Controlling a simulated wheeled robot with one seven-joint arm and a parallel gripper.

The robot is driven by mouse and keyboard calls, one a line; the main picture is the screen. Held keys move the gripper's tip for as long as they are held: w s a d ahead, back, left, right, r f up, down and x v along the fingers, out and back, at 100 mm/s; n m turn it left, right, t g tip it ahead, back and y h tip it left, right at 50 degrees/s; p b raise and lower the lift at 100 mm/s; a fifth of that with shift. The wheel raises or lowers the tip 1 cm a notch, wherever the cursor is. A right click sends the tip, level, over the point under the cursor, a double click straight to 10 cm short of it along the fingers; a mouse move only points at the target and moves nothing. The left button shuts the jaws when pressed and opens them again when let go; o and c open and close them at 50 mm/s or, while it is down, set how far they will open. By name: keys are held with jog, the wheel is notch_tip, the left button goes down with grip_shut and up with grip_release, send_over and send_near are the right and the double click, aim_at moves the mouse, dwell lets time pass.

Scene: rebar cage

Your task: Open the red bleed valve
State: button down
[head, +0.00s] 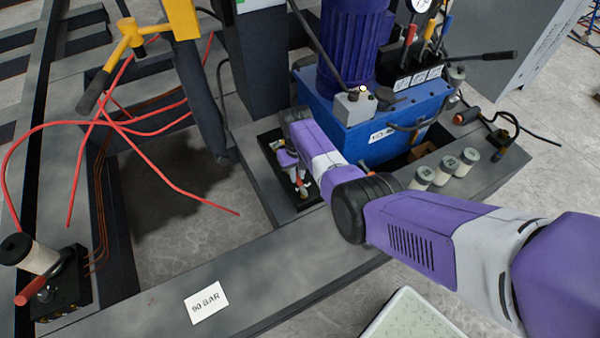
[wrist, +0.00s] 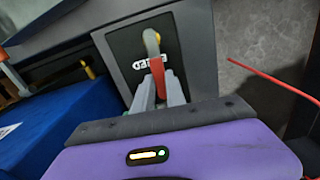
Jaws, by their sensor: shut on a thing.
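The red bleed valve handle (wrist: 158,75) stands over a black plate (wrist: 125,45) lettered "BLEED" in the wrist view, with a pale yellowish curved piece at its far end. My gripper (wrist: 159,92) is shut on the red handle, one finger on each side of it. In the head view my gripper (head: 301,186) is at the black plate (head: 268,140) beside the blue pump unit; my arm covers much of the valve there. The valve's body and exact handle angle are mostly hidden.
The blue pump tank (head: 345,135) with its purple motor (head: 352,40) stands close by. Another red-handled valve (head: 30,292) is at the lower left. Red hoses (head: 150,125) loop over the frame. A "90 BAR" card (head: 206,302) lies on the front beam; several pale cylinders (head: 445,170) stand right.

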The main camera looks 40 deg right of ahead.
jog(key=shift+w+a+n, duration=0.1)
jog(key=shift+a+n, duration=0.1)
jog(key=shift+n, duration=0.2)
jog(key=c, duration=1.4)
grip_release()
jog(key=shift+o, duration=0.2)
jog(key=shift+r, duration=0.1)
notch_tip(320, 180, up, 8)
jog(key=p, duration=0.3)
jog(key=shift+f+p, duration=0.2)
jog(key=shift+p, duration=0.15)
